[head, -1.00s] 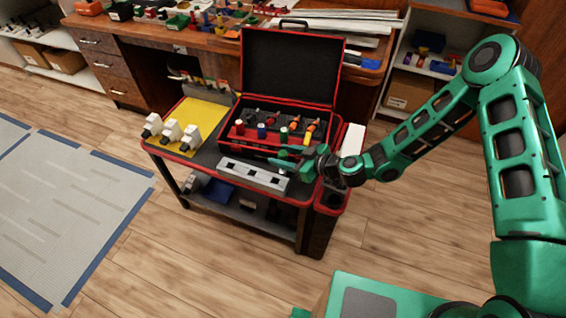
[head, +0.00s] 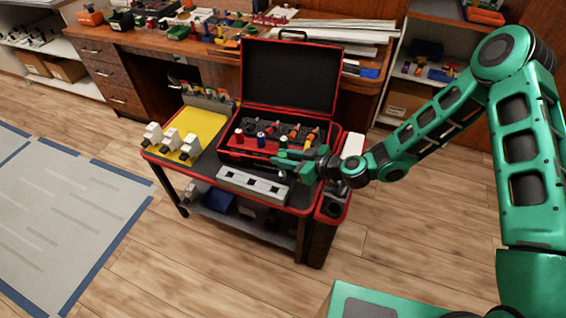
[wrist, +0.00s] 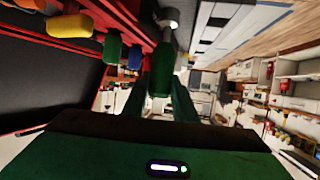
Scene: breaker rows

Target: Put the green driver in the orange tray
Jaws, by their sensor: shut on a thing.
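The green driver (wrist: 160,75) has its handle between my fingertips in the wrist view. In the head view a green handle (head: 284,143) shows just above my gripper (head: 282,158), at the front of the open red toolbox (head: 232,155). My gripper, with its fingers (wrist: 161,98) in the wrist view, is shut on the green driver. The driver's lower part is hard to make out. An orange bin (head: 90,18) stands on the workbench at the far left and an orange tray (head: 485,16) on the shelf at the upper right; I cannot tell which one is meant.
Red, blue and orange-handled drivers stand in the toolbox; another green handle (wrist: 112,46) and a blue one (wrist: 135,57) are close by. A grey slotted block (head: 255,186) lies in front on the cart.

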